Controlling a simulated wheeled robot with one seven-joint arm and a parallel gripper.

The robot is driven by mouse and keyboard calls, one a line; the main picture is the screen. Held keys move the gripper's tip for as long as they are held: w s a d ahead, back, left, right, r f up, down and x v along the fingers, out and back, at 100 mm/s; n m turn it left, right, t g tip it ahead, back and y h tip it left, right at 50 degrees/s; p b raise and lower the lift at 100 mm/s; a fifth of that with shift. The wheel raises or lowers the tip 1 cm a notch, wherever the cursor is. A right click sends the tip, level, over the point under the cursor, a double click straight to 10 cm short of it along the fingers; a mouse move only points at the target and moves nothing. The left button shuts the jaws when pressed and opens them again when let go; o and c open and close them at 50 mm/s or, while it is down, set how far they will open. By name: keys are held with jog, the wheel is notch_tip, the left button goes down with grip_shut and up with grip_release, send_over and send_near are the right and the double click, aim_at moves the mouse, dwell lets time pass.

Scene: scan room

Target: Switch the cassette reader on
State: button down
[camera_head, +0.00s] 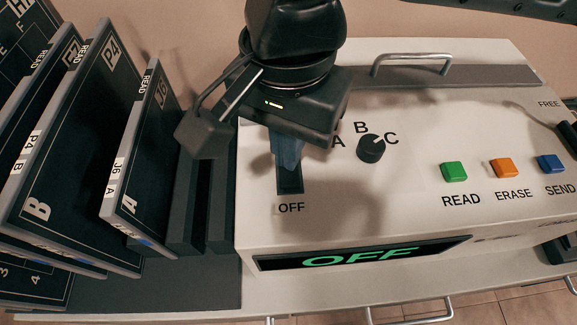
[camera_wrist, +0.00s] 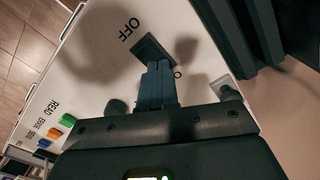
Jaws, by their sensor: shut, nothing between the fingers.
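The cassette reader (camera_head: 420,215) is a pale console, and its front display (camera_head: 365,253) reads OFF in green. A dark switch plate (camera_head: 290,186) lies on its top left, with the label OFF at its near end. My gripper (camera_head: 289,165) is over this plate, its blue fingers closed together and pointing down, with nothing held. In the wrist view the fingers (camera_wrist: 158,68) reach the edge of the switch plate (camera_wrist: 147,47). I cannot tell whether they touch it. My gripper hides the far part of the switch and any label there.
Right of the switch are a dark knob (camera_head: 371,149) marked A, B, C and the green READ (camera_head: 454,171), orange ERASE (camera_head: 503,168) and blue SEND (camera_head: 550,164) buttons. A metal handle (camera_head: 411,57) is behind. Dark labelled cassettes (camera_head: 85,140) stand close on the left.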

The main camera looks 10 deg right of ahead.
notch_tip(320, 180, up, 7)
jog(key=p, duration=0.7)
jog(key=shift+p, duration=0.4)
jog(key=shift+f, duration=0.1)
dwell(0.5)
